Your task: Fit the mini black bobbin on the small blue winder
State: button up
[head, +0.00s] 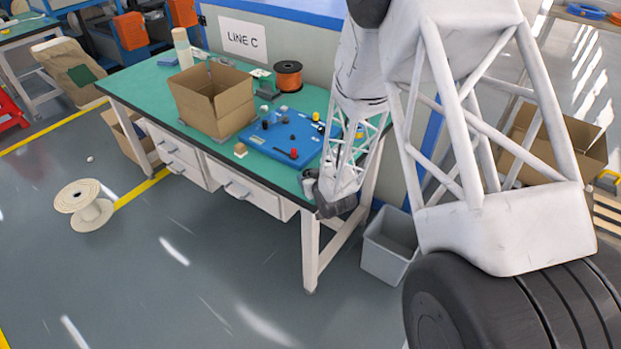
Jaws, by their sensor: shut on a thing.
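A blue board (262,147) lies on the green bench (150,97), with several small coloured pieces on it. Small black pieces stand there, one near its left side (265,125). A red piece (293,153) lies near its front edge. At this size I cannot tell which piece is the small blue winder or the mini black bobbin. My white lattice arm covers the board's right end.
An open cardboard box (208,100) stands left of the board. An orange wire spool (288,76) stands behind it. A grey bin (390,245) and a large cream reel (84,205) are on the floor.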

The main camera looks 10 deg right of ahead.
jog(key=shift+f, duration=0.2)
jog(key=o, duration=0.9)
jog(key=shift+r, duration=0.2)
jog(key=shift+v, duration=6)
jog(key=shift+r, duration=0.1)
